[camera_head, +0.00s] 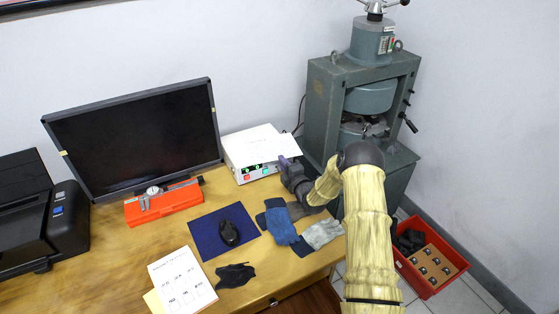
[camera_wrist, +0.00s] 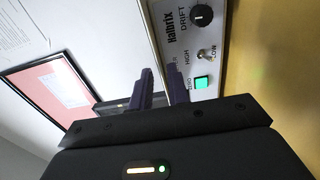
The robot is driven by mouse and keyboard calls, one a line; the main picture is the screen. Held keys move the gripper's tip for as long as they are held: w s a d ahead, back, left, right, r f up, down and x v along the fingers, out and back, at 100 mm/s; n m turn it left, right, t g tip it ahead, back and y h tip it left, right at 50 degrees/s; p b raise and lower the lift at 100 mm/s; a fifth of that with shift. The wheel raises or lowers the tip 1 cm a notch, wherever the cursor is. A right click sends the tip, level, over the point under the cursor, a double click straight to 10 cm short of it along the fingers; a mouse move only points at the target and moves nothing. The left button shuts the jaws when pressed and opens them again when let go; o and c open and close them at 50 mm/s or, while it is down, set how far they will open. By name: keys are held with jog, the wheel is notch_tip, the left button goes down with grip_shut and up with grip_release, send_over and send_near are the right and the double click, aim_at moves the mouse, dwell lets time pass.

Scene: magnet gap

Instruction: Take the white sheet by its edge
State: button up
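The white sheet (camera_head: 278,142) lies on top of the white instrument box (camera_head: 241,160) and reaches past its right side in the head view. My gripper (camera_head: 286,161) is just below and in front of the sheet's overhanging right part. In the wrist view, my gripper (camera_wrist: 162,76) has its two dark fingers apart, beside the box's control panel (camera_wrist: 190,45). A thin edge line runs down toward the gap between the fingers. I cannot tell whether it is the sheet's edge or the box's, nor whether a finger touches it.
The grey-green magnet machine (camera_head: 325,100) stands close right of the box. A red crate (camera_head: 430,258) sits on the floor.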

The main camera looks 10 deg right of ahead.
jog(key=shift+b+x, duration=0.65)
jog(key=shift+x, duration=0.55)
jog(key=shift+c, duration=0.3)
grip_shut()
notch_tip(320, 180, up, 2)
jog(key=shift+r+p, duration=0.25)
jog(key=shift+p, duration=0.25)
jog(key=s+d+r+p, duration=0.1)
jog(key=s+d+r, duration=0.1)
jog(key=s, duration=0.4)
jog(key=s+d+r+p, duration=0.1)
jog(key=s+d+r, duration=0.1)
jog(key=s, duration=0.5)
jog(key=shift+s+d+r, duration=0.15)
jog(key=shift+s+r, duration=0.05)
jog(key=shift+r, duration=0.3)
